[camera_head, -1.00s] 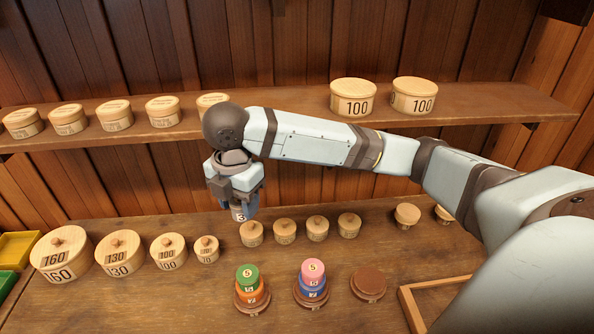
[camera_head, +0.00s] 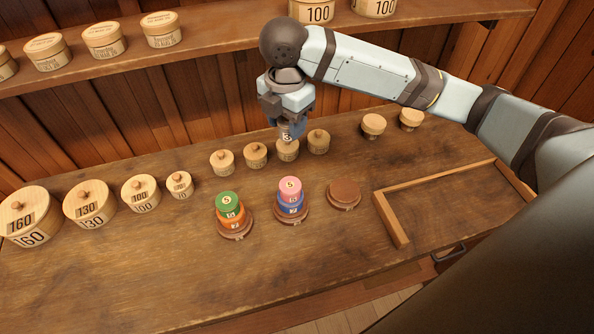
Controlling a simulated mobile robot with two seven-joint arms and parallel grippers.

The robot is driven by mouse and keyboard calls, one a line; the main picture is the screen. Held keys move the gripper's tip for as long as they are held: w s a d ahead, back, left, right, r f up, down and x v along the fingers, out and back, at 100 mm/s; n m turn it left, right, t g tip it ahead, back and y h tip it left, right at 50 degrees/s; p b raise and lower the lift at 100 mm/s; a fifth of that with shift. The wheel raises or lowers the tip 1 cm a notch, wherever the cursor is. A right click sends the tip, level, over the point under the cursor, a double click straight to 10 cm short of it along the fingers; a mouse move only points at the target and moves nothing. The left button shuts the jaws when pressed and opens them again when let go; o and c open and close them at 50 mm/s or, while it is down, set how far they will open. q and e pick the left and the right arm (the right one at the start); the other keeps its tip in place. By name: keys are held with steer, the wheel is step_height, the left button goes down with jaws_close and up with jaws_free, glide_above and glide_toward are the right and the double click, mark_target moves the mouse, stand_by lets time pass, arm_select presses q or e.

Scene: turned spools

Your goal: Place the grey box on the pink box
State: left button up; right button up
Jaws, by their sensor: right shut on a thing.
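My right gripper (camera_head: 286,122) is shut on the grey box (camera_head: 286,134), which is small, carries a 3 and hangs upright in the air. In the picture it overlaps a small lidded box on the bench behind. The pink box (camera_head: 290,184), marked 5, is the top of a stack lower in the picture, straight below the gripper and apart from the grey box. Under it is a blue box (camera_head: 291,205) on a round brown stand (camera_head: 304,217). My left gripper is not in view.
A green box (camera_head: 229,202) on an orange box (camera_head: 234,221) stands left of the pink stack. An empty brown stand (camera_head: 344,194) is to its right, then a wooden frame (camera_head: 391,219). Lidded wooden boxes (camera_head: 140,194) line the bench. A shelf (camera_head: 232,40) runs above.

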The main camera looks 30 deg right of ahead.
step_height(320, 180, down, 13)
steer(key=shift+r+p, duration=0.1)
steer(key=shift+p, duration=0.4)
steer(key=shift+f, duration=2.25)
steer(key=shift+f, duration=0.1)
steer(key=o, duration=0.9)
step_height(320, 180, up, 12)
steer(key=b, duration=0.1)
